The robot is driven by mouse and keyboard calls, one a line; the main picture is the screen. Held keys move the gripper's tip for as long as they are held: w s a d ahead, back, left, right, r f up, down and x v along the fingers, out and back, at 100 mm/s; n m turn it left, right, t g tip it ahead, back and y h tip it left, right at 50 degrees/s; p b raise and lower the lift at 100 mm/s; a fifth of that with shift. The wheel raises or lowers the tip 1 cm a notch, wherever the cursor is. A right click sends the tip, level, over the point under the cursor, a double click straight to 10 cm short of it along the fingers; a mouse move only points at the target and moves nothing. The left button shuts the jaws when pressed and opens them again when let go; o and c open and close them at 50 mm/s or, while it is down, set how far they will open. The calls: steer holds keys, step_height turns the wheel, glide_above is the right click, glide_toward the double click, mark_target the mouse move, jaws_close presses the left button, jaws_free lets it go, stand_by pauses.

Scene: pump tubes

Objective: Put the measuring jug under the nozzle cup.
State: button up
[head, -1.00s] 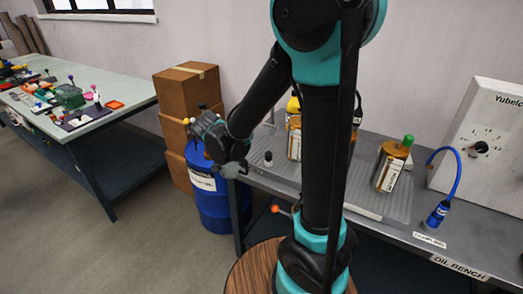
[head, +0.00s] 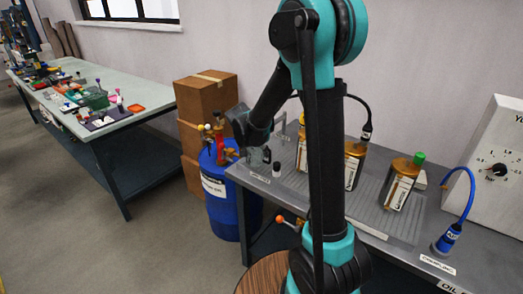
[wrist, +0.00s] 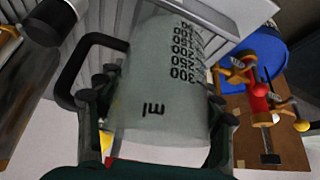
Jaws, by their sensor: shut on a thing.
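The measuring jug (wrist: 165,95) is a clear, greyish cup with black numbers, "ml" and a black handle (wrist: 72,62). It fills the middle of the wrist view. My gripper (wrist: 160,105) is shut on its sides, one finger on each side. In the head view my gripper (head: 252,130) is by the left end of the grey bench, and the jug is hard to make out there. A black hose ends in a dark cup-like nozzle (head: 367,132) above the bottles; a blue hose ends in a blue cup (head: 447,238) at the bench's right. I cannot tell which is the nozzle cup.
Several amber bottles, one a green-capped bottle (head: 402,185), stand on the bench (head: 365,215). A blue drum (head: 222,195) with a red valve (wrist: 259,90) stands beside its left end. Cardboard boxes (head: 207,100) are behind. A cluttered table (head: 125,118) is at left.

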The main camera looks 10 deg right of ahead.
steer(key=w+d, duration=0.1)
steer(key=w, duration=0.1)
steer(key=w+d+f, duration=0.1)
steer(key=w, duration=0.1)
steer(key=shift+d, duration=0.3)
steer(key=shift+s+f, duration=0.1)
steer(key=shift+f, duration=0.15)
steer(key=shift+f, duration=0.15)
steer(key=o, duration=1.3)
steer(key=v, duration=1.2)
steer(key=s+d+f+n+y, duration=0.1)
steer(key=s+d+f+n, duration=0.1)
steer(key=s, duration=0.7)
steer(key=s+d+f+n+y, duration=0.1)
steer(key=s+d+f+n, duration=0.1)
steer(key=s+f, duration=0.3)
steer(key=s+d+f+n+y, duration=0.1)
steer(key=s+d+f, duration=0.3)
steer(key=s, duration=0.9)
steer(key=shift+s+d+f+n+g, duration=0.1)
steer(key=shift+n+g, duration=0.1)
steer(key=shift+n, duration=0.25)
steer(key=shift+s+d+n+g, duration=0.1)
steer(key=shift+d+n+g, duration=0.1)
steer(key=shift+n, duration=0.25)
